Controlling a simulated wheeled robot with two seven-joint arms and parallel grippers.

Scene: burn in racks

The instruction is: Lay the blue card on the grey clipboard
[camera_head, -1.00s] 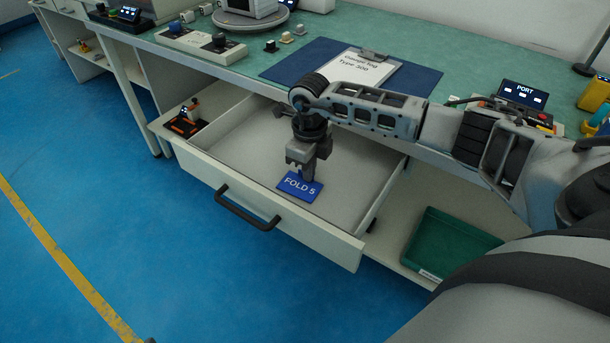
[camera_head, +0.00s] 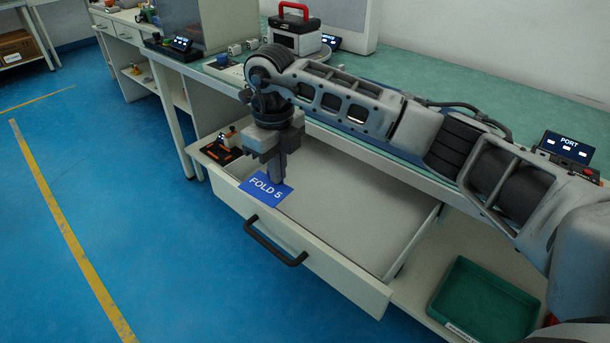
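The blue card (camera_head: 265,192), marked "FOLD 5", hangs at the fingertips of my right gripper (camera_head: 277,172). The gripper points down and looks shut on the card's edge. In the picture the card overlaps the front rim of the open drawer (camera_head: 345,205), so it appears to be raised above the drawer. The grey clipboard is hidden behind my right arm; only slivers of the blue mat (camera_head: 353,128) around it show past the arm. My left gripper is not in view.
A small orange and black item (camera_head: 222,148) sits by the drawer's left end. A green tray (camera_head: 485,300) lies at the lower right. On the bench stand a red-handled case (camera_head: 297,33) and a PORT display (camera_head: 567,147).

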